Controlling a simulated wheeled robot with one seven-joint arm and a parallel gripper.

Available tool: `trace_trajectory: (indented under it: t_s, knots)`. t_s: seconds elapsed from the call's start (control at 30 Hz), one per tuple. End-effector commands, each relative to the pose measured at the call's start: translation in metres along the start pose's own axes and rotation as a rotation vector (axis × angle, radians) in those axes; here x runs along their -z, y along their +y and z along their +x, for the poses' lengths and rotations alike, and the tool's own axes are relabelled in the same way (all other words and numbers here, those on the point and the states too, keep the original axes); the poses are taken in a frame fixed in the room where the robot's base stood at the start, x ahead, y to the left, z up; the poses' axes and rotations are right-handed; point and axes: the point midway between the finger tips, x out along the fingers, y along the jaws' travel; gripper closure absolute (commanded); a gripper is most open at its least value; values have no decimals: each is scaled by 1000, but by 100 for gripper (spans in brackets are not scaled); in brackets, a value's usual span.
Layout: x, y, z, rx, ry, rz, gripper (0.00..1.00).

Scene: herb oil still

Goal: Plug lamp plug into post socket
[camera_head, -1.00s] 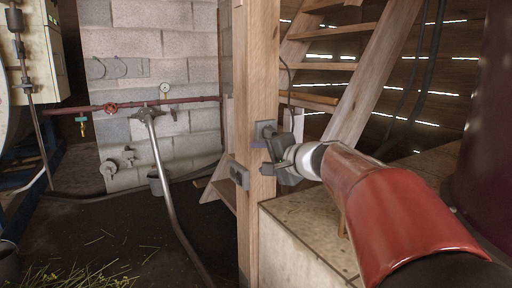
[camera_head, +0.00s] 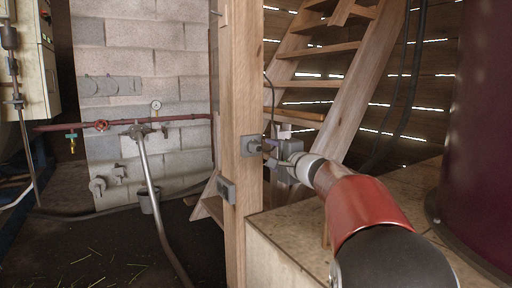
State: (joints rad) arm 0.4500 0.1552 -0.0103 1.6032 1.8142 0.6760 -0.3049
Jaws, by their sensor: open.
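A wooden post (camera_head: 239,90) stands upright in the middle of the view. A grey post socket (camera_head: 249,146) is fixed on it, with a double grey box (camera_head: 226,190) lower down. A small dark lamp plug (camera_head: 267,147) appears at the socket's right side, with a thin dark cord (camera_head: 272,93) rising from it. It looks seated, but my gripper partly hides it, so the fit is unclear. My gripper (camera_head: 270,156) is open, just right of the socket, its fingers pointing left toward the post and close beside the plug.
A stone-topped ledge (camera_head: 285,225) lies below my arm, and a dark red vessel (camera_head: 475,130) stands at right. Wooden stairs (camera_head: 340,100) rise behind the post.

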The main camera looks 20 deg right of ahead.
Motion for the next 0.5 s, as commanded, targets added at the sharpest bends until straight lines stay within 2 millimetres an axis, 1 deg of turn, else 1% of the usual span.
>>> trace_trajectory:
  t_s: [0.03,0.17,0.27,0.3,0.5]
  knots:
    - [0,-2,7,-3,-2,2,47]
    - [0,-4,26,-3,-2,2,47]
    - [-1,-3,41,-3,-2,3,47]
    - [0,1,47,-2,-2,1,47]
    - [-1,1,68,-2,-2,0,47]
